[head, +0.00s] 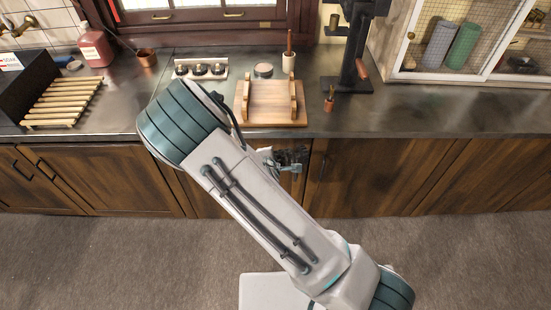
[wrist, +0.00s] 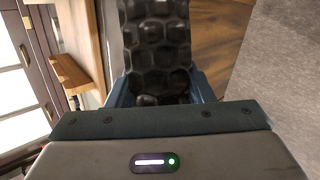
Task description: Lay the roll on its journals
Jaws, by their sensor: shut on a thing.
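A dark, bumpy roll (wrist: 157,48) fills the top middle of the wrist view. My gripper (wrist: 161,88) is shut on it, with a blue finger on each side. In the head view, my arm hides most of the gripper and roll; part of my gripper (head: 287,160) shows in front of the counter's cabinet doors. A wooden stand (head: 270,115) with two upright side pieces sits on the counter, behind and slightly left of the gripper. Its edge also shows at the left of the wrist view (wrist: 75,55). The roll is apart from the stand.
A slatted wooden rack (head: 62,102) lies at the left. The counter (head: 440,112) at right is clear.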

